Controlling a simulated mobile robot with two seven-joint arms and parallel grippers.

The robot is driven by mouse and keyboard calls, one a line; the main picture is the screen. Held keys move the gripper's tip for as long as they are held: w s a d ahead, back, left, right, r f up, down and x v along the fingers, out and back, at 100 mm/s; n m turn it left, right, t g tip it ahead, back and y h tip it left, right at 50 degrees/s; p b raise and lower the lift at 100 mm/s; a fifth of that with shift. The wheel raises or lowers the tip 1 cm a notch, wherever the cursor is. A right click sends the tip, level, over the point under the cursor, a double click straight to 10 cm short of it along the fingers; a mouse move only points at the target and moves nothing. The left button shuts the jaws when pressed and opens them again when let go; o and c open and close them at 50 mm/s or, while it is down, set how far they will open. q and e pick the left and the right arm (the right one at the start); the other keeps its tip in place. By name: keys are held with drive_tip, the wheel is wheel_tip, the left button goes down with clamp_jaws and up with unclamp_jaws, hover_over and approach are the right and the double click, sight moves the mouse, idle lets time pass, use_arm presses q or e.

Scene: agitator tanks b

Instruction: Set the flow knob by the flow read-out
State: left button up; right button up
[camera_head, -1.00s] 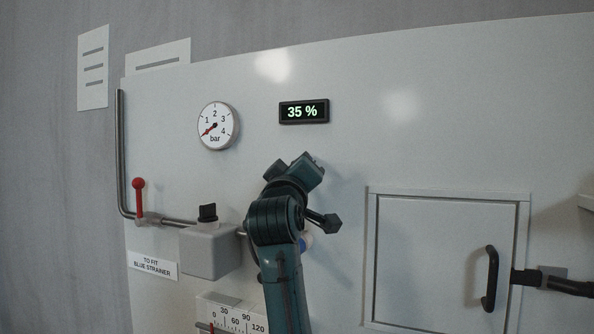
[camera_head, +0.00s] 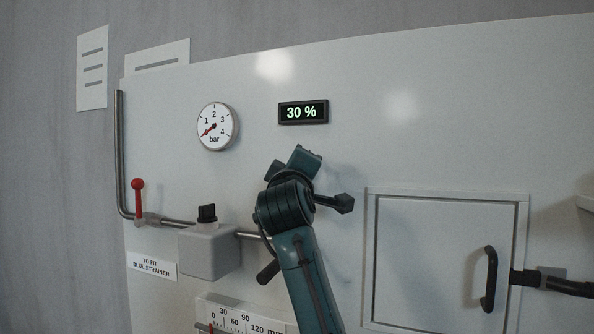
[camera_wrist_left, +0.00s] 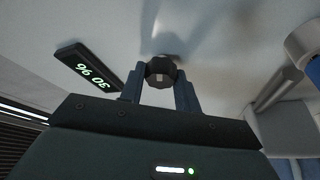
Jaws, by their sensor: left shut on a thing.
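The flow read-out (camera_head: 303,112) is a black box on the pale panel, showing 30 % in green digits. It also shows, turned over, in the left wrist view (camera_wrist_left: 88,67). My left arm stands in front of the panel below the read-out, hiding the knob and fingertips in the head view. In the left wrist view, my left gripper (camera_wrist_left: 160,82) is shut on a dark, many-sided flow knob (camera_wrist_left: 161,70) with a pale centre. The fingers lie on either side of it.
A pressure gauge (camera_head: 217,126) is left of the read-out. A red-handled valve (camera_head: 138,196) and a grey box with a black knob (camera_head: 207,213) sit on the pipe at left. A hatch (camera_head: 440,262) with a black handle (camera_head: 489,279) is at right.

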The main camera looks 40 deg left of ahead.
use_arm(q)
drive_tip(key=o, duration=1)
drive_tip(key=shift+c, duration=0.2)
drive_tip(key=shift+s+d, duration=0.1)
drive_tip(key=b+v, duration=0.3)
drive_tip(key=v, duration=1)
drive_tip(key=shift+b, duration=0.4)
